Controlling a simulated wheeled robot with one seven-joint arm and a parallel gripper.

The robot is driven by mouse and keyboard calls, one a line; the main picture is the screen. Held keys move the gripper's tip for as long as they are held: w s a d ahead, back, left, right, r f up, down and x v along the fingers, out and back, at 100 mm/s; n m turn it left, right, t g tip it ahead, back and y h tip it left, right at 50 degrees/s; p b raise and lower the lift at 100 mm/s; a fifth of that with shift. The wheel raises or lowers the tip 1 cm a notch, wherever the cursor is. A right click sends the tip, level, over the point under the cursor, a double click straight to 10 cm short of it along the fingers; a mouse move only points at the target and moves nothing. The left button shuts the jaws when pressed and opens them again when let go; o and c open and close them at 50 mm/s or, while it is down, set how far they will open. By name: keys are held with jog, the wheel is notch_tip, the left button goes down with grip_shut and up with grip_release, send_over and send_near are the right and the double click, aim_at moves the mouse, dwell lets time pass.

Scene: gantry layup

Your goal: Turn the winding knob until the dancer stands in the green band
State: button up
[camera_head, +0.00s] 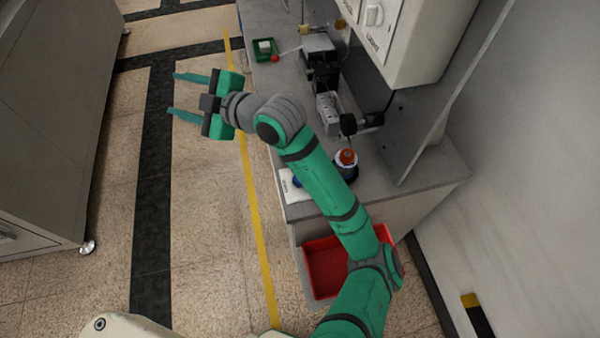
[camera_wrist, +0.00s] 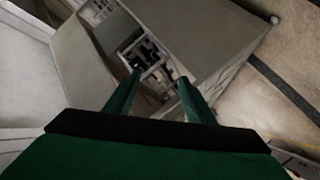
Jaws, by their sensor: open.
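My gripper (camera_head: 174,94) is open and empty in the head view, over the floor to the left of the grey bench. Its two green fingers point left, away from the bench; they also show spread apart in the wrist view (camera_wrist: 162,82). A small machine (camera_head: 327,107) with grey and black parts stands on the bench, right of my gripper. A round black part (camera_head: 348,124) sits at its near end; I cannot tell whether it is the winding knob. I cannot make out the dancer or the green band in either view.
The bench (camera_head: 285,75) holds a green tray (camera_head: 264,50) and an orange-topped spool (camera_head: 346,158) beside my arm. A white cabinet (camera_head: 415,40) overhangs it. A red bin (camera_head: 325,270) is below. A grey cabinet (camera_head: 50,120) stands left; the floor between is clear.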

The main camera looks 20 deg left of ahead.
jog(key=d+f+n+g+h, duration=0.2)
jog(key=d+f+n+h, duration=0.3)
jog(key=d+f+h, duration=0.35)
jog(key=w+d+f+n+h, duration=0.15)
jog(key=d+h, duration=0.25)
jog(key=d, duration=0.5)
jog(key=w+d+f+h, duration=0.1)
jog(key=d+f+h, duration=0.15)
jog(key=d, duration=0.55)
jog(key=shift+h, duration=0.3)
jog(key=f, duration=0.9)
jog(key=shift+d+f, duration=0.25)
jog(key=shift+f, duration=0.1)
jog(key=shift+a, duration=0.1)
jog(key=shift+s, duration=0.15)
jog(key=shift+c, duration=1.2)
jog(key=c, duration=0.8)
